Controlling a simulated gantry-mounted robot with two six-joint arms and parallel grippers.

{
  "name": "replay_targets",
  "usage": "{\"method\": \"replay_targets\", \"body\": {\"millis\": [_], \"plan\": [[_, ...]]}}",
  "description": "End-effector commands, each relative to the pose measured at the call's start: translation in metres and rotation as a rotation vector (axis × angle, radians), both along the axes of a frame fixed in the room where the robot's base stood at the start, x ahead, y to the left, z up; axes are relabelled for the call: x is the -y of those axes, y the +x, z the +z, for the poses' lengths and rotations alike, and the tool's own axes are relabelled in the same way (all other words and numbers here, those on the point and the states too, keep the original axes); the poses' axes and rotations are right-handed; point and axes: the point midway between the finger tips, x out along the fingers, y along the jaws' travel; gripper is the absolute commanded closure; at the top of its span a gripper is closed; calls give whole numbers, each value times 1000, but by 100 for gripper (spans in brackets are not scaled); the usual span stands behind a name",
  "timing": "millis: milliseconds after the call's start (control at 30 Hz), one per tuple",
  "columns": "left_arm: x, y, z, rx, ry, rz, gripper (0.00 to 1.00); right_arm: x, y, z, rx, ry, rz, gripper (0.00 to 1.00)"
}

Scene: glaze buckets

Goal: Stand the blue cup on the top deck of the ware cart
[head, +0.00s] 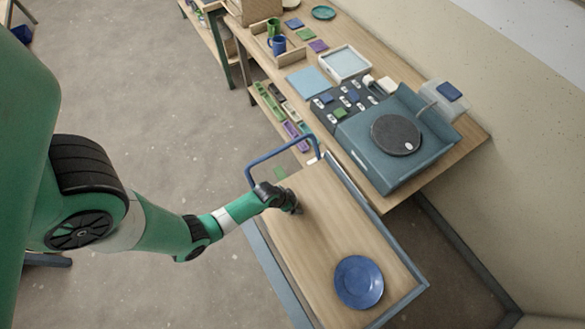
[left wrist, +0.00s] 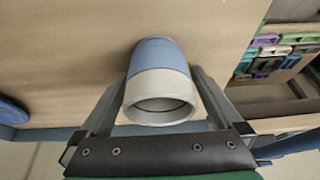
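The blue cup (left wrist: 160,58) shows in the left wrist view, blue at its far end with a pale grey band and open mouth towards the camera. My left gripper (left wrist: 160,78) has a finger on each side of it and looks shut on it. In the head view my left gripper (head: 292,203) is low over the ware cart's wooden top deck (head: 328,232), near its left edge. The cup is hidden there. Whether its base touches the deck cannot be told. My right gripper is in neither view.
A blue plate (head: 359,282) lies at the deck's near end. A blue handle (head: 283,152) rises at its far end. The workbench beyond holds a banding wheel (head: 396,135) and a wooden tray with a green cup (head: 273,27) and a blue mug (head: 278,45). The deck's middle is clear.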

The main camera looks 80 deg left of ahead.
Motion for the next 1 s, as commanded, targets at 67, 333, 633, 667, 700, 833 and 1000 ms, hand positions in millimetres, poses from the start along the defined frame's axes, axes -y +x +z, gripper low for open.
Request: {"method": "replay_targets", "body": {"millis": [67,333,633,667,700,833,1000], "plan": [[0,0,1,0,0,0,0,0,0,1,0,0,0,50],[4,-14,42,1,0,1,0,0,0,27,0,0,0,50],[12,-39,105,-1,-1,1,0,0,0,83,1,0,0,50],[12,-41,108,-1,-1,1,0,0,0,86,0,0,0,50],[13,-43,111,-1,-1,1,0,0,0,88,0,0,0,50],[14,-46,115,0,0,0,0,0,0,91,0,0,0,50],[14,-46,113,0,0,0,0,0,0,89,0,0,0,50]]}}
